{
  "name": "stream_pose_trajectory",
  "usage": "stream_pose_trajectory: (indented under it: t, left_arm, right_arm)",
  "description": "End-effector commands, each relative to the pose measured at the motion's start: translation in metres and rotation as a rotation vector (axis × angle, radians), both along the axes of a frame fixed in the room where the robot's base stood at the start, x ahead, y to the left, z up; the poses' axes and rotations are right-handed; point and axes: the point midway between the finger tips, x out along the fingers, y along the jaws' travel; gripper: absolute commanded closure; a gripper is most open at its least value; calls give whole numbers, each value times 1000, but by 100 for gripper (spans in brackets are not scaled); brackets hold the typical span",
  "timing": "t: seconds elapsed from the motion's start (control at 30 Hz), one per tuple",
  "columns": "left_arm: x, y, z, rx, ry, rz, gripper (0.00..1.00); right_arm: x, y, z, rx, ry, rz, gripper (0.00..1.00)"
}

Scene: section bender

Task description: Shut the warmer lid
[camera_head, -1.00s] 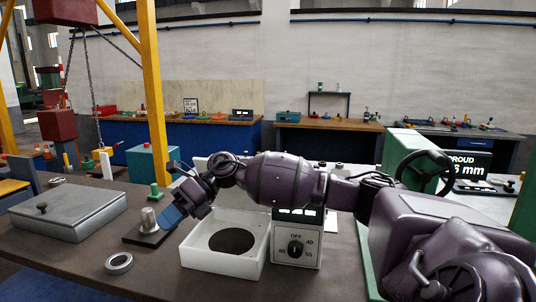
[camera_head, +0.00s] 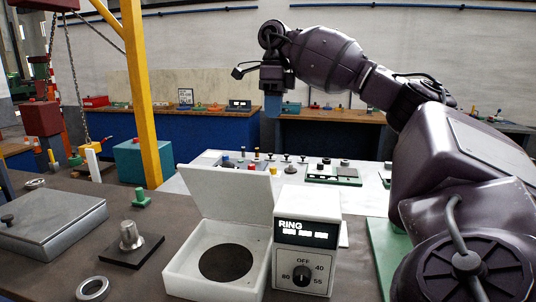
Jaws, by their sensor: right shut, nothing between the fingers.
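The warmer is a low white box (camera_head: 183,270) with a dark round plate (camera_head: 226,263) inside. Its white lid (camera_head: 228,194) stands open, raised at the back edge and tilted a little backward. A control unit (camera_head: 306,262) with a dial and a display reading "RING" adjoins its right side. My right gripper (camera_head: 272,106) points down with blue fingertips, shut and empty. It appears above the lid in the picture, apart from it. My left gripper is not in view.
A grey lidded metal box (camera_head: 50,225), a metal ring (camera_head: 92,288) and a dark block with a metal peg (camera_head: 131,246) lie left of the warmer. Behind it is a pale panel (camera_head: 375,190) with small parts. A yellow post (camera_head: 140,90) rises at left.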

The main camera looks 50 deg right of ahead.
Motion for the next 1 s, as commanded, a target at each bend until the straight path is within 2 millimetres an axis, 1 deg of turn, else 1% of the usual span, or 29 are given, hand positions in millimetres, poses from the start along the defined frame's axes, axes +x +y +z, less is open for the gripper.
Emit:
stream_pose_trajectory:
  t: [0.1, 0.2, 0.33, 0.47, 0.57, 0.7, 0.87, 0.9, 1.0]
  left_arm:
    - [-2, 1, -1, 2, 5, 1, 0]
    - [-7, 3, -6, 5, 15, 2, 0]
    - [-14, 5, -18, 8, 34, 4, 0]
    - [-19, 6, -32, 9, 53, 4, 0]
    - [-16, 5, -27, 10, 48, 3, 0]
    - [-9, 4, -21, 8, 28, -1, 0]
    - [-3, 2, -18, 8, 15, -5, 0]
    - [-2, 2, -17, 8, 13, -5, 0]
    - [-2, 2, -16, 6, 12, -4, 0]
  right_arm:
    - [-1, -1, 1, -3, 2, -1, 100]
    - [-2, -1, -2, -5, 5, -3, 100]
    - [-2, 0, -14, -5, 7, -2, 100]
    - [-3, 3, -32, -6, 11, -2, 100]
    - [-6, 6, -45, -7, 9, -2, 100]
    - [-9, 10, -69, -6, 8, -3, 100]
    - [-11, 15, -96, -5, 7, -2, 100]
    - [-13, 18, -100, -5, 6, -1, 100]
    - [-18, 29, -103, -6, 4, 0, 100]
